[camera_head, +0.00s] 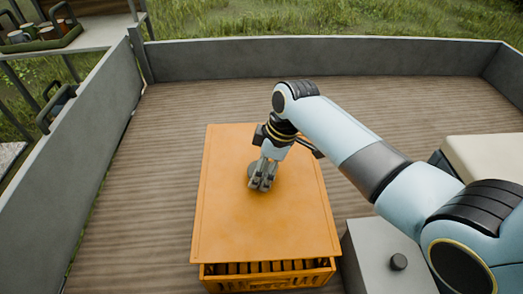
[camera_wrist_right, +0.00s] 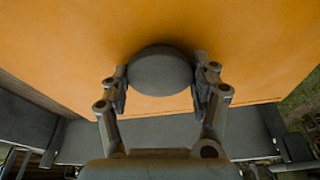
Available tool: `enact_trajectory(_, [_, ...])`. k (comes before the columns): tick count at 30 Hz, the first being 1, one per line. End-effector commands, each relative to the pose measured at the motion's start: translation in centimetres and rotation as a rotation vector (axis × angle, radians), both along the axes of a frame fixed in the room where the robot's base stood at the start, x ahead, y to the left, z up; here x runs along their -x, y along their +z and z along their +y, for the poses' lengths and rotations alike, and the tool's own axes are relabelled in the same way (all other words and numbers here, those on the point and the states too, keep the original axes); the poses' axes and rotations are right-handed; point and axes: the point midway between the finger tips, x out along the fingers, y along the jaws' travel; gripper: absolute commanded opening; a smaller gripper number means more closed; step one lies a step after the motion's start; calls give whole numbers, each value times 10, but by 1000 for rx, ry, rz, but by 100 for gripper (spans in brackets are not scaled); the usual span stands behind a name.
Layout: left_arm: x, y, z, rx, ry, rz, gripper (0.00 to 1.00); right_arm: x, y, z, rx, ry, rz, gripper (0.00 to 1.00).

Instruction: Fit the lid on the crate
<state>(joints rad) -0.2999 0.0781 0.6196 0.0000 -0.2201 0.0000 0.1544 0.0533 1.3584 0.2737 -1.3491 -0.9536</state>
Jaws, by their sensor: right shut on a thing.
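The flat orange lid (camera_head: 235,220) lies over the orange slatted crate (camera_head: 270,283) in the head view. The crate's near end, with its slats, shows past the lid's near edge; I cannot tell whether the lid rests on the rim or hangs just above it. My right gripper (camera_head: 263,180) is shut on the round grey knob (camera_head: 252,170) in the middle of the lid. In the right wrist view both fingers flank the knob (camera_wrist_right: 160,72), with the orange lid (camera_wrist_right: 240,40) behind it. The crate's inside is mostly hidden. My left gripper is not in view.
Grey walls (camera_head: 320,55) enclose the plank floor (camera_head: 140,190), which is clear left of and behind the crate. A grey box (camera_head: 375,245) with a dark knob stands close on the right. A table (camera_head: 95,35) with a tray of small items stands outside, top left.

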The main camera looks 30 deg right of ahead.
Motion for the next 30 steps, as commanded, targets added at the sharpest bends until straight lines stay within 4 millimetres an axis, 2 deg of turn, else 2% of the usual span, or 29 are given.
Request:
enact_trajectory(1, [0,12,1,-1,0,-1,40,5,8,2,-1,4,1,18])
enact_trajectory(3, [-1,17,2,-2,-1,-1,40,9,8,4,0,9,1,18])
enact_trajectory(8, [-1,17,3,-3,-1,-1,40,13,4,5,1,14,1,18])
enact_trajectory(14, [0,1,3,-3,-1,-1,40,13,-10,4,1,14,1,18])
enact_trajectory(24, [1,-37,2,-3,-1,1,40,13,-46,4,1,13,0,18])
enact_trajectory(30, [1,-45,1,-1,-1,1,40,13,-53,4,1,13,0,18])
